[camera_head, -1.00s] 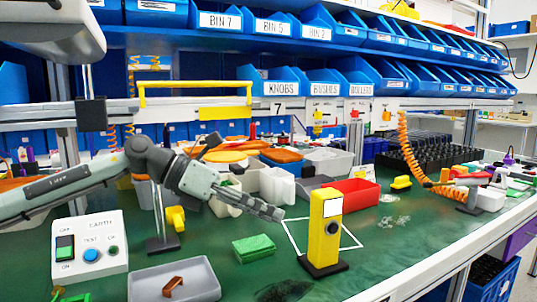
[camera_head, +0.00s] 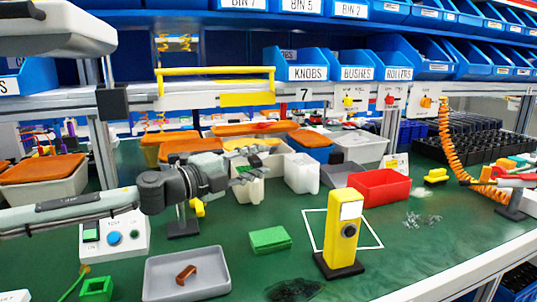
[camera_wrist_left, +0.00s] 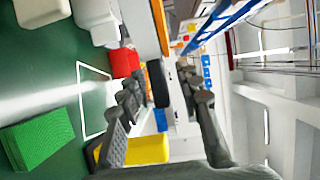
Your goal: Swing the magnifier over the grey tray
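The pale rounded head of what looks like the magnifier (camera_head: 62,30) hangs at the top left, cut by the picture edge. Its lens is not visible. The grey tray (camera_head: 157,291) lies on the green bench at the front left, with a brown bracket (camera_head: 186,274) in it. The magnifier head is above and left of the tray, not over it. My left gripper (camera_head: 249,170) is above the bench, behind the tray and far below and right of the magnifier head. In the left wrist view its fingers (camera_wrist_left: 160,80) are spread and empty. My right gripper is not visible.
A yellow device (camera_head: 343,235) stands upright right of a green block (camera_head: 270,239). A white switch box (camera_head: 115,238) is partly behind my left arm. A red bin (camera_head: 380,188) and white containers sit further back. A shelf rail with blue bins crosses behind.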

